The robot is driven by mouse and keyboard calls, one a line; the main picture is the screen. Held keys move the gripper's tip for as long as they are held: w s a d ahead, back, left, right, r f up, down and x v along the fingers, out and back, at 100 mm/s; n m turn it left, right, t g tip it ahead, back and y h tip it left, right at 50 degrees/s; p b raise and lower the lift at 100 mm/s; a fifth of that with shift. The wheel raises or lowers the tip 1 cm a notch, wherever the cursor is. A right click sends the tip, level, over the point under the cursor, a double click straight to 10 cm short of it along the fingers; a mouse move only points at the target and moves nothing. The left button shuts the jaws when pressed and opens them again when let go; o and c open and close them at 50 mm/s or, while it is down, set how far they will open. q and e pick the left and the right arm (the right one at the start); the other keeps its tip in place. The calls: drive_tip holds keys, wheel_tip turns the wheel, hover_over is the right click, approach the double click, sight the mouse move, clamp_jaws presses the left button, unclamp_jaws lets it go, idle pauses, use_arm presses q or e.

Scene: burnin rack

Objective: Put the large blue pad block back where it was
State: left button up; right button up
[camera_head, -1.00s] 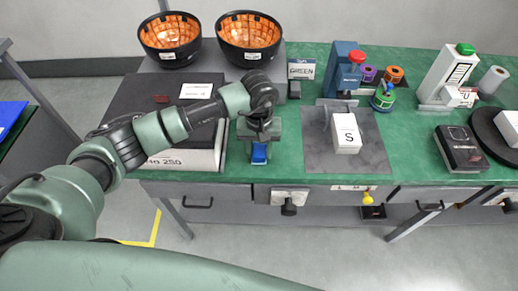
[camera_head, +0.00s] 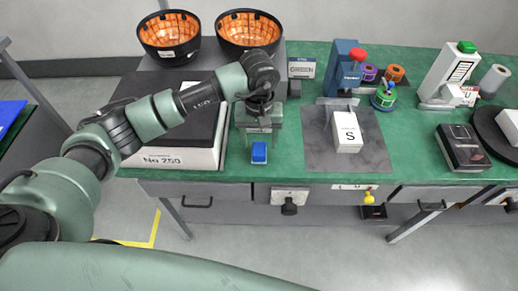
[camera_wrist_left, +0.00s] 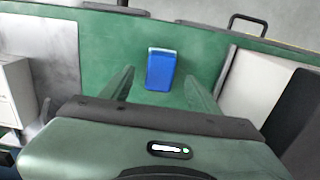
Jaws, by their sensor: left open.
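The large blue pad block (camera_head: 259,153) sits on the green bench top near its front edge, right of the white box labelled No 250. It also shows in the left wrist view (camera_wrist_left: 161,70), beyond and between the fingertips. My left gripper (camera_head: 259,130) is behind the block in the head view, with its fingers apart and nothing between them. In the left wrist view my left gripper (camera_wrist_left: 160,88) shows its two fingers spread on either side of the block's line, clear of it. My right gripper is not in view.
The No 250 box (camera_head: 165,158) stands close on the left. A grey mat (camera_head: 375,160) with a white box marked S (camera_head: 347,135) lies to the right. Two black bowls with orange insides (camera_head: 170,35) stand at the back left. Green bench surface (camera_head: 285,165) around the block is clear.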

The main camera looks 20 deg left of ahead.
sight(259, 149)
use_arm(q)
wheel_tip(259, 149, up, 8)
drive_tip(key=b, duration=0.1)
